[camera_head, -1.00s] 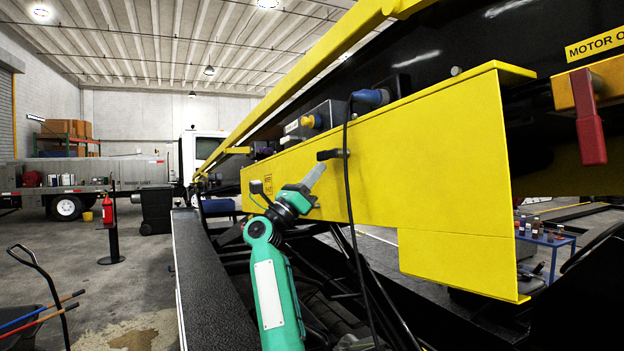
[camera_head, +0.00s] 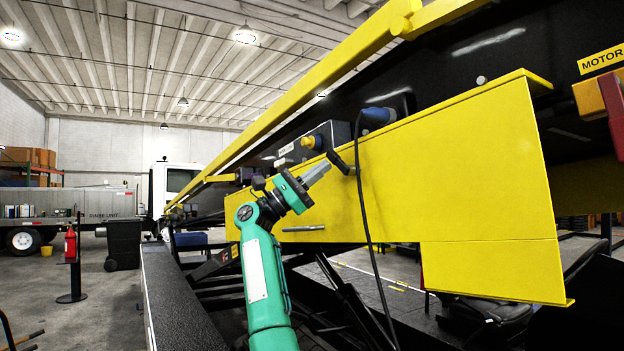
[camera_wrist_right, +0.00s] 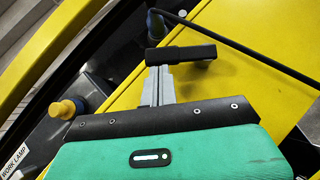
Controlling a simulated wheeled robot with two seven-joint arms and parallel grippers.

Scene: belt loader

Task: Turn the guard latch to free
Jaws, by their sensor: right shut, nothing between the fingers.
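The yellow guard panel (camera_head: 455,185) runs along the side of the black belt frame. A black latch handle (camera_head: 340,161) sits near its upper edge, tilted down to the right. In the right wrist view the same black latch handle (camera_wrist_right: 188,53) is a bar standing out over the yellow panel. My right gripper (camera_head: 318,171) has its grey fingers shut and empty, the tips right beside the latch. In the wrist view my gripper's fingertips (camera_wrist_right: 160,74) reach the bar's underside and seem to touch it; contact is not certain. My left gripper is out of view.
A black cable (camera_head: 367,225) hangs down the guard just right of the latch. A blue plug (camera_head: 378,116) and a yellow knob (camera_head: 311,141) on the lamp box are close above. A grey bar handle (camera_head: 303,228) is lower on the panel.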

